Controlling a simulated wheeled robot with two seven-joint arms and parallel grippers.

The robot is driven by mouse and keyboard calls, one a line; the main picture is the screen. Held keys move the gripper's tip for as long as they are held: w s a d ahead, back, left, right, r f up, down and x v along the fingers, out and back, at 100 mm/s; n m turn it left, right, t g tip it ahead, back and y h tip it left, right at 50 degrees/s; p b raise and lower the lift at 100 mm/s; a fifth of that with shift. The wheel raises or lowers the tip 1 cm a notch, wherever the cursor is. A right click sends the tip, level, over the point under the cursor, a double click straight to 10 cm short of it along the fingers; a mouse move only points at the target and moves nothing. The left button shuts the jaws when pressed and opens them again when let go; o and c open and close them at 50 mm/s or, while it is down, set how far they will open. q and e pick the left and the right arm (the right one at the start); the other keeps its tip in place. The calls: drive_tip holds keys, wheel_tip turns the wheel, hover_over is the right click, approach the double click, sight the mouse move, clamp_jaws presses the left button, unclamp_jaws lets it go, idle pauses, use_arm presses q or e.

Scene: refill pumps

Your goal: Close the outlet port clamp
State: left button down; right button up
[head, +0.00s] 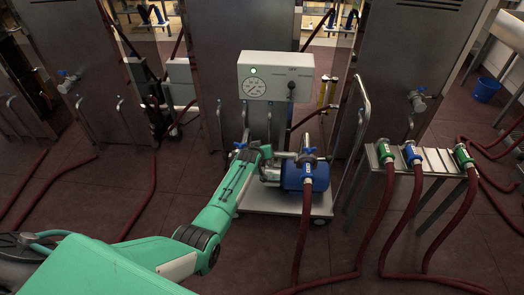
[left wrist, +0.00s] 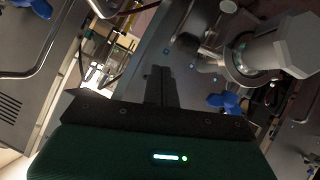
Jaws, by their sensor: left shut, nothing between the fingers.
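My left gripper (head: 264,150) reaches in among the pipework of the pump cart in the head view. In the left wrist view its dark fingers (left wrist: 160,82) are together with nothing between them. A blue wing-shaped clamp handle (left wrist: 225,102) sits below a round metal pipe fitting (left wrist: 268,55), to the right of the fingers and apart from them. In the head view one blue handle (head: 240,146) is just left of my gripper and another blue handle (head: 308,151) is above the blue pump motor (head: 312,174). I cannot tell which is the outlet clamp. My right gripper is not in view.
A control box with a gauge (head: 275,76) stands above the cart (head: 260,200). A red hose (head: 303,220) runs down from the pump. A rack (head: 438,161) with green and blue hose ends stands to the right. Steel tanks (head: 218,45) are behind.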

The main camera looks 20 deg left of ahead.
use_arm(q)
drive_tip(key=shift+w+d+r+v, duration=0.45)
drive_tip(key=shift+d+v, duration=0.5)
drive_tip(key=shift+v, duration=4.25)
drive_tip(key=s+d+f+m+g+h+p, duration=0.1)
drive_tip(key=s+f+m+g+p, duration=0.15)
drive_tip(key=s+f, duration=1.15)
drive_tip(key=s+d+f+m+g+p, duration=0.1)
drive_tip(key=s+d+f+m+g, duration=0.15)
drive_tip(key=s+f, duration=1.2)
drive_tip(key=s+a+f+m+g, duration=0.1)
drive_tip(key=s+f, duration=0.3)
drive_tip(key=s, duration=0.8)
drive_tip(key=s+a+f+g+p, duration=0.1)
drive_tip(key=s+f, duration=0.4)
drive_tip(key=s, duration=0.7)
drive_tip(key=s+f+m+g, duration=0.1)
drive_tip(key=s+f+g, duration=0.2)
drive_tip(key=s, duration=0.9)
drive_tip(key=shift+s+a+f+m+g, duration=0.3)
drive_tip(key=shift+a+f, duration=0.1)
drive_tip(key=shift+f, duration=0.25)
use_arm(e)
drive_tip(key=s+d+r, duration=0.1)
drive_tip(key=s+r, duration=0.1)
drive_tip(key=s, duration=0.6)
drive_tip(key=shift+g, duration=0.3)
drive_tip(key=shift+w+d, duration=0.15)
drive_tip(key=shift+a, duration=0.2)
